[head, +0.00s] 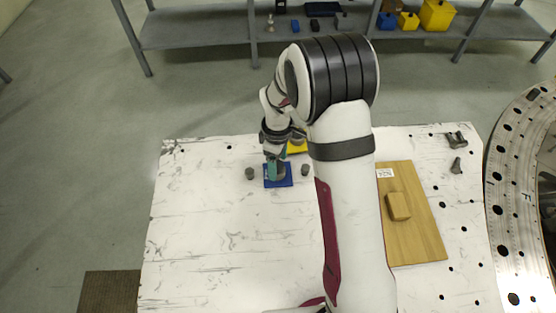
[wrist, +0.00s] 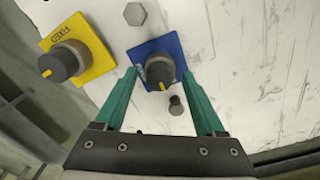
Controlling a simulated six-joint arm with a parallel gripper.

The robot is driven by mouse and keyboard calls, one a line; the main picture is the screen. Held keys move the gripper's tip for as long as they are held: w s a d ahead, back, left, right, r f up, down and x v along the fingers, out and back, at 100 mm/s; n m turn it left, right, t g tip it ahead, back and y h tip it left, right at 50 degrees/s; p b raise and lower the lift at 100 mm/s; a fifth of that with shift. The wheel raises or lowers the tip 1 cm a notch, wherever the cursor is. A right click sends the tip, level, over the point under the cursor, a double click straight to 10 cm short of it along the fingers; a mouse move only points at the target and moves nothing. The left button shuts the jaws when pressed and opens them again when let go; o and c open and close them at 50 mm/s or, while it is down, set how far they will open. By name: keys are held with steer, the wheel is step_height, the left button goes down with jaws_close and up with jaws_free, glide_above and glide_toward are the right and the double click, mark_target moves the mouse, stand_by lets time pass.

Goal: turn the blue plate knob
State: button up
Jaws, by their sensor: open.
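The blue plate (wrist: 140,53) lies on the white table and carries a dark round knob (wrist: 160,70) with a yellow pointer mark. In the head view the blue plate (head: 283,182) is near the back of the table, its knob partly hidden by my gripper. My gripper (wrist: 166,76) is open, with one green finger on each side of the knob. I cannot tell whether either finger touches it. In the head view my gripper (head: 272,168) is right over the blue plate.
A yellow plate marked FIXED (wrist: 92,45) with a similar knob (wrist: 58,64) stands beside the blue one. Grey bolts, one a hex head (wrist: 135,14), flank the blue plate. A wooden board (head: 420,225) with a block (head: 398,206) lies at right. The table's front left is clear.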

jaws_close()
steer(key=shift+m, duration=0.7)
stand_by(0.3)
steer(key=m, duration=1.2)
steer(key=shift+a, duration=0.1)
steer(key=shift+m, duration=2.2)
